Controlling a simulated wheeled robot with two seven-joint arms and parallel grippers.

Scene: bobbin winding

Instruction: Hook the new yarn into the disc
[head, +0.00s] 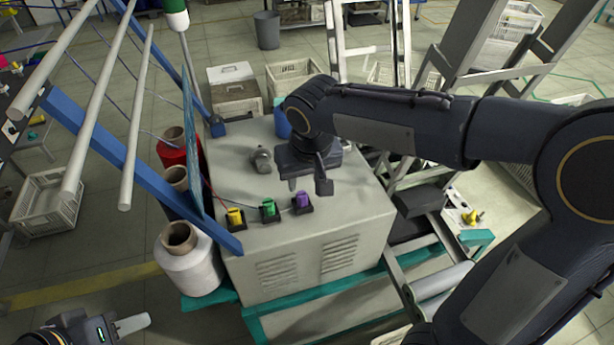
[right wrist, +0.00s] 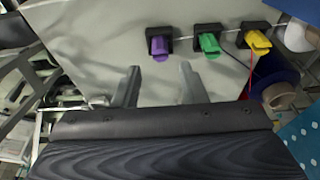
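Yellow (head: 235,216), green (head: 269,208) and purple (head: 302,202) clips in black holders sit in a row on the beige cabinet (head: 330,225). A thin red yarn runs from the red cone (head: 172,150) toward the clips; it also shows near the yellow clip (right wrist: 257,42) in the right wrist view. A small grey metal part (head: 262,160) stands on the cabinet; I cannot tell if it is the disc. My right gripper (head: 308,184) is open and empty above the cabinet, behind the purple clip.
A dark blue cone (head: 175,180) and a white cone (head: 189,262) stand left of the cabinet. A blue slanted beam (head: 150,175) and pale bars (head: 100,90) rise at the left. A ladder-like frame stands behind. The cabinet's front right top is clear.

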